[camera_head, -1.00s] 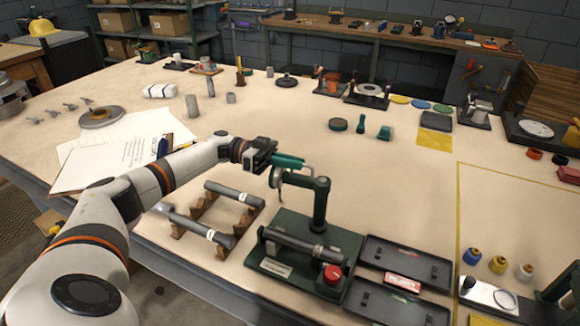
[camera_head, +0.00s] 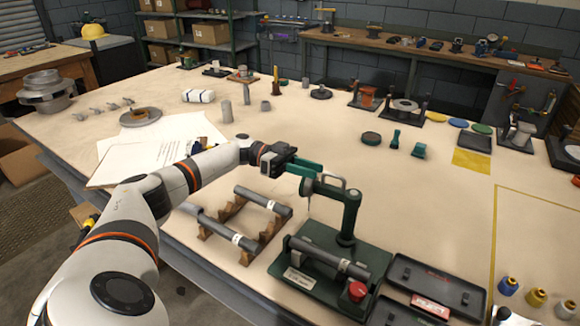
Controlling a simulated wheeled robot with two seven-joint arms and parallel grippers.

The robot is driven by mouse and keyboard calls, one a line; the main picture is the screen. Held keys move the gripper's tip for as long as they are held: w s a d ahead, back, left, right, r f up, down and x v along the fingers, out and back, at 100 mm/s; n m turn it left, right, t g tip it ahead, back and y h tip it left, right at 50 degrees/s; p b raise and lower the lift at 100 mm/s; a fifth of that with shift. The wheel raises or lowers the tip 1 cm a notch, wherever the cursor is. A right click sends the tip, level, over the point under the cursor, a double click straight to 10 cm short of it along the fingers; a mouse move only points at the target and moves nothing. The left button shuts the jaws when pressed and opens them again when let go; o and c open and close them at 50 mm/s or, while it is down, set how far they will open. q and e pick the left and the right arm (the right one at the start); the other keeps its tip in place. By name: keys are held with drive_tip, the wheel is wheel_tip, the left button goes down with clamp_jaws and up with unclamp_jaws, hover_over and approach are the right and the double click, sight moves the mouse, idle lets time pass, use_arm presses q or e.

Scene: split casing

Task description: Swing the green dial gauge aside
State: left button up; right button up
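The green dial gauge (camera_head: 329,191) is a green arm on an upright post, on a dark green base (camera_head: 292,265). The arm reaches left from the post, above a grey shaft (camera_head: 330,257) lying on the base, and a thin pointed tip hangs from its left end. My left gripper (camera_head: 306,167) is just behind that left end, with a teal-green piece at its fingers. I cannot tell whether it touches the gauge or whether its fingers are open or shut. My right gripper is not in view.
A red knob (camera_head: 356,291) stands at the base's front right. Black trays (camera_head: 433,287) lie to its right. Two grey shafts rest on brown wooden cradles (camera_head: 244,256) to the left. Several small parts stand farther back. The table behind the gauge is mostly clear.

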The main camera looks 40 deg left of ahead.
use_arm(q)
drive_tip(key=b+v, duration=0.2)
drive_tip(key=v, duration=0.5)
drive_tip(key=shift+a, duration=0.35)
drive_tip(key=shift+r, duration=0.1)
